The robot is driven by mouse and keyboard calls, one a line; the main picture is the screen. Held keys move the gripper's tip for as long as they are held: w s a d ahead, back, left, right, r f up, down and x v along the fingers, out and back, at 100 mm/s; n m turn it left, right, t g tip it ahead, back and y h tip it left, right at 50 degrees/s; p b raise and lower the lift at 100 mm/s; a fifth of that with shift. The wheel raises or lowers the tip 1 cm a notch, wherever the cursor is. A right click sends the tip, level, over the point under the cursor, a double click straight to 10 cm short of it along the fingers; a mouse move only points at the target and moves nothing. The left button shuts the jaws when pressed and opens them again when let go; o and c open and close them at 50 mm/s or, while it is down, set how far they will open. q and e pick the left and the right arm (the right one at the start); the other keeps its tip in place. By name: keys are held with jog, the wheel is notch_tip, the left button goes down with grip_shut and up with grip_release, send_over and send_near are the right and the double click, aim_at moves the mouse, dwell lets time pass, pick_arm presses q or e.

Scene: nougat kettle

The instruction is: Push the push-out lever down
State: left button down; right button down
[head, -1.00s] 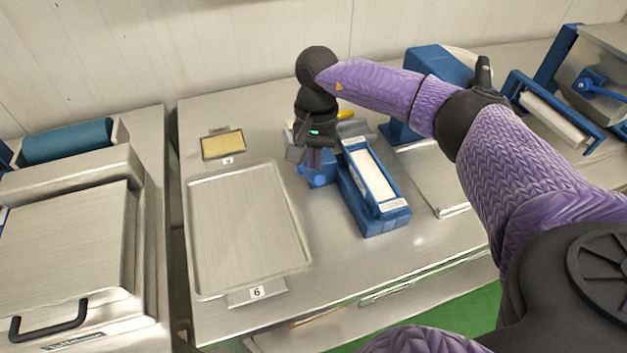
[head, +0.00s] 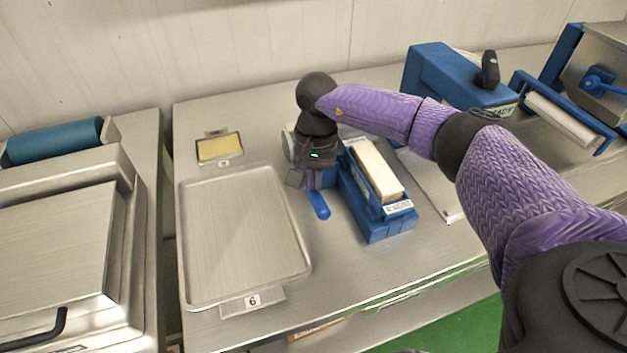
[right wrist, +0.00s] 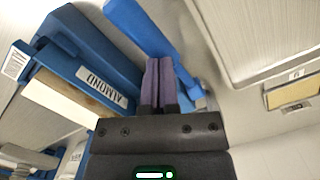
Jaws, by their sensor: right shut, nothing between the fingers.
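The push-out lever (head: 319,205) is a blue bar at the left side of a blue mould box (head: 390,230); in the head view its rounded end points down toward the tabletop. It also shows in the right wrist view (right wrist: 140,28), running diagonally beside the fingers. A cream block (head: 377,172) stands up above the box's top. In the wrist view the box bears an ALMOND label (right wrist: 101,82). My right gripper (head: 316,184) is shut, with nothing between its purple fingers (right wrist: 158,66), at the lever; exact contact is unclear. My left gripper is not in view.
A large empty metal tray (head: 240,290) marked 6 lies left of the lever. A small tray with a yellow slab (head: 220,148) is behind it. A blue machine (head: 440,80) stands behind my right forearm. Bare tabletop lies in front of the box.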

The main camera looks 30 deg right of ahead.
jog(key=shift+r, duration=0.1)
jog(key=w+d+b, duration=0.1)
jog(key=w+d+r+b, duration=0.1)
jog(key=shift+w+b, duration=0.1)
jog(key=shift+b, duration=0.25)
notch_tip(320, 180, up, 10)
jog(key=p, duration=0.1)
jog(key=shift+w+d, duration=0.35)
jog(key=shift+w, duration=0.05)
jog(key=shift+f, duration=0.1)
